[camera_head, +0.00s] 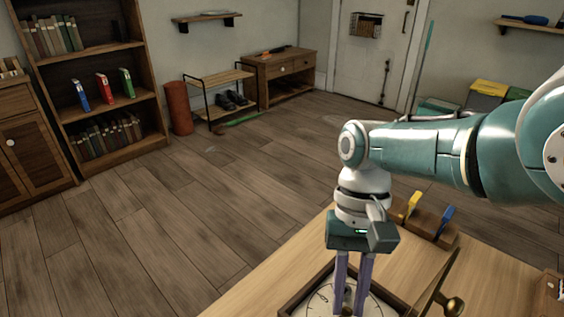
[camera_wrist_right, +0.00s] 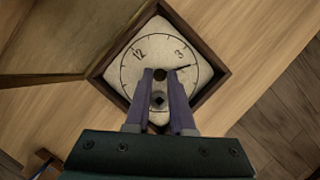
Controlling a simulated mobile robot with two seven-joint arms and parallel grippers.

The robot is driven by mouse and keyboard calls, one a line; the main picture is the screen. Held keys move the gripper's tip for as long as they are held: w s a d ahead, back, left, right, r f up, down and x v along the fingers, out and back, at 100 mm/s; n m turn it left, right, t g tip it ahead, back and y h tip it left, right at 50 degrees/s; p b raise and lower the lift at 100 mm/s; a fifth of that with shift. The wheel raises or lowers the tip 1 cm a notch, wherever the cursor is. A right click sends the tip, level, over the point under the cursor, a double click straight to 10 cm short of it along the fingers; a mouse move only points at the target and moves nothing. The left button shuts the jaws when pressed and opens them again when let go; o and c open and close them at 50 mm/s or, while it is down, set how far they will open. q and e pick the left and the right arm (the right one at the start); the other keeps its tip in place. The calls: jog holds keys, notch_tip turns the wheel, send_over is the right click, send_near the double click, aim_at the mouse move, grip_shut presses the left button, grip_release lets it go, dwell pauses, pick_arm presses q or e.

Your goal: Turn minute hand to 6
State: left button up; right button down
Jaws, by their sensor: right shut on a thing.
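The clock lies face up in a dark square wooden frame (camera_head: 303,293), cut off by the head view's lower edge. In the right wrist view, its pale face (camera_wrist_right: 128,75) shows 12 at upper left and 3 at upper right. A thin dark hand (camera_wrist_right: 184,67) points right, a little past 3; I cannot tell for sure that it is the minute hand. My right gripper (camera_head: 353,305) reaches straight down over the face. In the wrist view its purple fingers are closed about a dark knob (camera_wrist_right: 160,73) near the middle. The fingers hide the face's lower part.
The clock's open cover (camera_head: 437,283), with a brass knob (camera_head: 453,306), stands at the clock's right. A wooden holder (camera_head: 430,226) with yellow and blue items sits behind on the light wooden table (camera_head: 270,283). The floor (camera_head: 200,215) beyond is largely clear.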

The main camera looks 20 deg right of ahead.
jog(key=m+p, duration=0.1)
jog(key=m, duration=0.1)
jog(key=m+t+y+p, duration=0.1)
jog(key=m, duration=0.1)
jog(key=m+t+p, duration=0.1)
jog(key=m+p, duration=0.1)
jog(key=shift+s+d+r+m+y, duration=0.2)
jog(key=shift+d+m+y, duration=0.1)
jog(key=shift+y, duration=0.1)
jog(key=m+t+p, duration=0.1)
jog(key=m+p, duration=0.1)
jog(key=m, duration=0.1)
jog(key=shift+s, duration=0.15)
jog(key=shift+f+m+t+p, duration=0.15)
jog(key=shift+m+t+p, duration=0.4)
jog(key=shift+m, duration=0.65)
jog(key=c, duration=1.1)
grip_release()
